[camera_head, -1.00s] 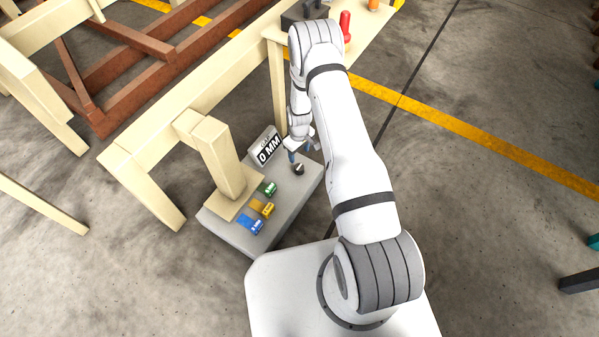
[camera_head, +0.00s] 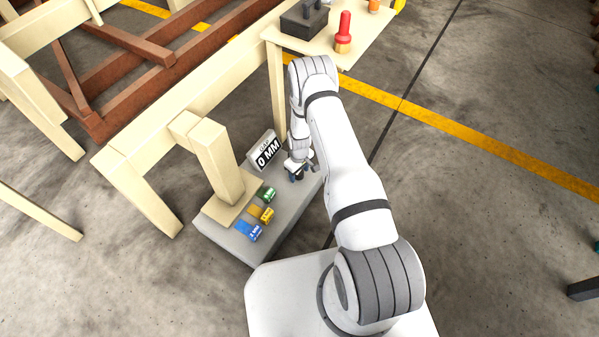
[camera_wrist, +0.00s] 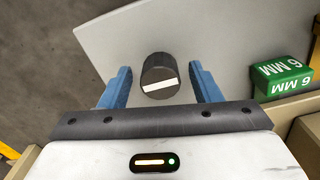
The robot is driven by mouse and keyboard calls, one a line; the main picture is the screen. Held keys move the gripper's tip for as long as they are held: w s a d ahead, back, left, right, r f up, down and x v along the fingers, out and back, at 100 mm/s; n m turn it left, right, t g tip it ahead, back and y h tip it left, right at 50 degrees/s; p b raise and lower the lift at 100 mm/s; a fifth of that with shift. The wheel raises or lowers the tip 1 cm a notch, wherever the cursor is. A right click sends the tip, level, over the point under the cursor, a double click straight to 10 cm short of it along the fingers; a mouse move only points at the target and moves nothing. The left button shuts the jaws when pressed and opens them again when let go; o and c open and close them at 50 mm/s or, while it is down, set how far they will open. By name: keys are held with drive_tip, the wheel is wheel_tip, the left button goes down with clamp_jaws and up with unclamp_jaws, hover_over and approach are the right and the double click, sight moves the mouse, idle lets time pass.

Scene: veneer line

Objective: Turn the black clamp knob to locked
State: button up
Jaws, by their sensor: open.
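The black clamp knob (camera_wrist: 158,71) shows in the wrist view on the grey platform (camera_wrist: 120,40). It is a dark cylinder with a white bar across its face, tilted slightly up to the right. My gripper (camera_wrist: 159,82) is open, with one blue finger on each side of the knob and a visible gap at both sides. In the head view my gripper (camera_head: 302,174) is low over the right part of the platform (camera_head: 262,240) and hides the knob. No locked or unlocked mark shows.
A green 6 MM block (camera_wrist: 281,76) lies right of the fingers. In the head view, yellow (camera_head: 267,215) and blue (camera_head: 250,231) blocks lie near a cream post (camera_head: 216,160).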

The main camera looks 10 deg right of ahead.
drive_tip(key=shift+c, duration=0.5)
drive_tip(key=shift+d, duration=0.1)
drive_tip(key=c, duration=0.9)
drive_tip(key=shift+m, duration=0.3)
drive_tip(key=m+b, duration=0.1)
drive_tip(key=m, duration=0.2)
drive_tip(key=shift+m, duration=0.3)
drive_tip(key=m+b, duration=0.1)
drive_tip(key=m, duration=0.3)
drive_tip(key=shift+w+m, duration=0.1)
drive_tip(key=shift+m, duration=0.2)
drive_tip(key=m+b, duration=0.1)
drive_tip(key=m, duration=0.8)
